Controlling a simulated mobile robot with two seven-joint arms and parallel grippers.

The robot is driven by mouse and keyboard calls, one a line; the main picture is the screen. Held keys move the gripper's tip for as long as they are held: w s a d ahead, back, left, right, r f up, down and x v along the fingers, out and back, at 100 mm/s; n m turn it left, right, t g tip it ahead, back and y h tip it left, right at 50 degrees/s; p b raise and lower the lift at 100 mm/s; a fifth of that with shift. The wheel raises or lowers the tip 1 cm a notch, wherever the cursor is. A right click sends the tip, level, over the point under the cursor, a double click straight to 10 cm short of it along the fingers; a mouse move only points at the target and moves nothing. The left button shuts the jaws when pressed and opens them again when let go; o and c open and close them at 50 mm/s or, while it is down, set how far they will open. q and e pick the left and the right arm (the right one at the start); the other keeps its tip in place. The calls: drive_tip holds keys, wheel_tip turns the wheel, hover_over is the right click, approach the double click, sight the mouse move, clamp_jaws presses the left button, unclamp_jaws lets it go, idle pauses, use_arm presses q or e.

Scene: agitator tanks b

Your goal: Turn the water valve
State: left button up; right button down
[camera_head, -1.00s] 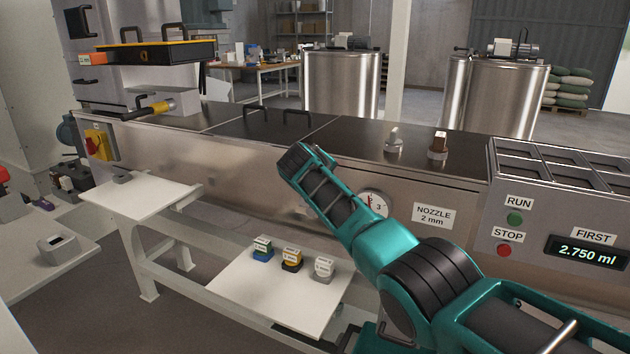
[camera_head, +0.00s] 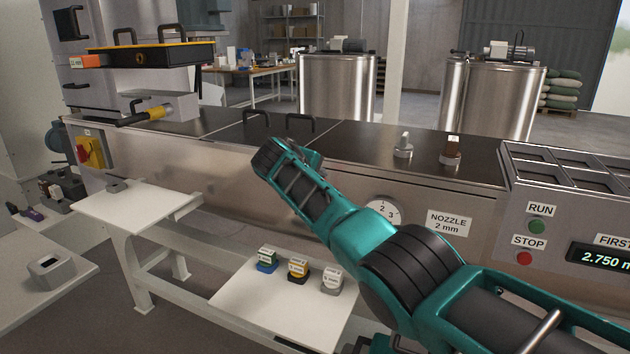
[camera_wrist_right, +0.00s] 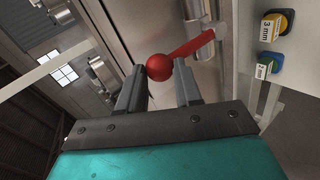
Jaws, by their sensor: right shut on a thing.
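The water valve shows in the right wrist view as a red lever (camera_wrist_right: 192,43) ending in a round red knob (camera_wrist_right: 159,67). The lever meets a metal pipe fitting (camera_wrist_right: 203,36). My right gripper (camera_wrist_right: 161,78) is shut on the red knob, one finger on each side of it. In the head view my teal right arm crosses in front of the steel machine, and neither its gripper nor the valve can be made out there. My left gripper is in no view.
A long steel machine (camera_head: 225,165) carries a round dial (camera_head: 383,212), partly behind my arm, and a "NOZZLE 2 mm" label (camera_head: 450,223). A low white shelf (camera_head: 240,300) holds several small labelled blocks (camera_head: 298,271). RUN (camera_head: 537,226) and STOP (camera_head: 524,258) buttons sit at right.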

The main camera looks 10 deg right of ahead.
drive_tip(key=shift+d+f, duration=0.1)
drive_tip(key=shift+d, duration=0.05)
drive_tip(key=c, duration=0.7)
unclamp_jaws()
drive_tip(key=shift+w+f, duration=0.1)
drive_tip(key=shift+w, duration=0.05)
drive_tip(key=p+v, duration=0.1)
drive_tip(key=v, duration=1.2)
